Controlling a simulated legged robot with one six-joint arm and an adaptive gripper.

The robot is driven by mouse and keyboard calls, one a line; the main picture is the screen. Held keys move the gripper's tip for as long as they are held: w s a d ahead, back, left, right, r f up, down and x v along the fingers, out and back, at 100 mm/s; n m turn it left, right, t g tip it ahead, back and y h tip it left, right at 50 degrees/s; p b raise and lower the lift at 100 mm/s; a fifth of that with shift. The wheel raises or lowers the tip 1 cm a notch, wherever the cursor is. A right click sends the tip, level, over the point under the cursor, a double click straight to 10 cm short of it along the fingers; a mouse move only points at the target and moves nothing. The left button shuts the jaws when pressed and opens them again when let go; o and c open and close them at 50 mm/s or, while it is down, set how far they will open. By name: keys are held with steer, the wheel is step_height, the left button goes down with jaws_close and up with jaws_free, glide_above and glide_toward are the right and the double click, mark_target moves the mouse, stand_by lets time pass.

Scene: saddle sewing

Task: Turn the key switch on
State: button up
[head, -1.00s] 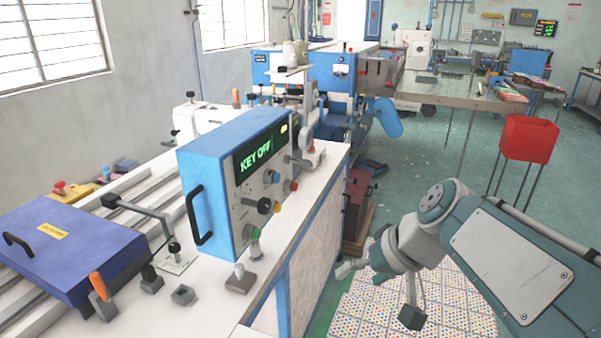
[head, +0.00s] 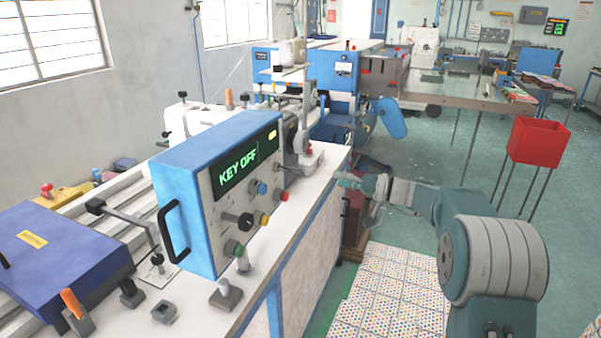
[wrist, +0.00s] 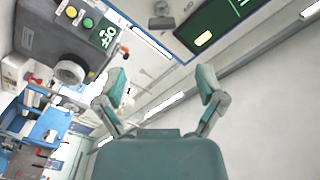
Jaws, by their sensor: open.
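The blue control box (head: 180,165) stands on the white bench, its display (head: 250,165) reading KEY OFF in green. Its front carries a black knob (head: 245,220) and green, yellow, blue and red buttons. A small dark fitting (head: 284,168), perhaps the key switch, sits below the display's right end. In the wrist view, a grey fitting (wrist: 162,22) shows at the top beside the display (wrist: 235,15); I cannot tell if it is the key. My gripper (head: 345,182) is right of the box, apart from it. Its fingers (wrist: 162,84) are open and empty.
A purple-blue case (head: 75,255) lies left of the box. Sewing machinery (head: 345,70) stands behind. A red bin (head: 540,138) on legs is at the right.

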mark_target(303, 173)
steer(key=x, duration=1)
steer(key=shift+a+f, duration=0.1)
steer(key=shift+a, duration=0.2)
steer(key=shift+c, duration=0.3)
steer(key=c, duration=1.1)
